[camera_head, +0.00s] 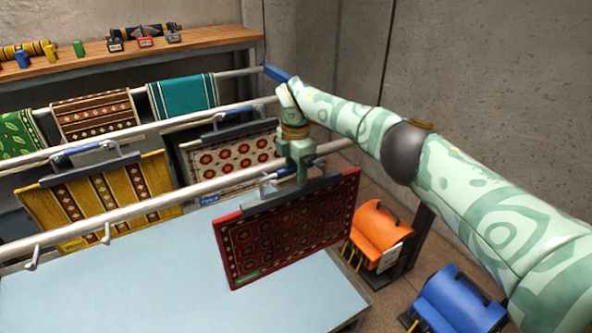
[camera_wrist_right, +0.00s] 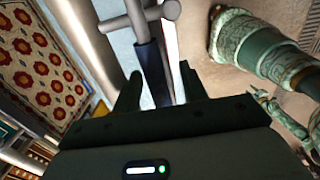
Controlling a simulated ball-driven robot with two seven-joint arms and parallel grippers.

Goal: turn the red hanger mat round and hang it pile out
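The red hanger mat (camera_head: 290,232) is a dark red patterned rug with a red border and a small green tag low on its face. It hangs from a dark hanger bar (camera_head: 292,196) at the front rail, roughly parallel to that rail. My right gripper (camera_head: 301,166) is at the top of this hanger. In the right wrist view its fingers (camera_wrist_right: 160,85) stand either side of the blue and dark handle (camera_wrist_right: 150,62), with a light gap on the right side, so they look open around it. The mat's far face is hidden. My left gripper is out of view.
The front rail (camera_head: 140,208) has bare hooks at left. A pale blue table (camera_head: 170,285) lies below. A yellow mat (camera_head: 95,200) and a white-red mat (camera_head: 228,158) hang behind. An orange unit (camera_head: 378,232) and a blue unit (camera_head: 458,300) stand on the floor at right.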

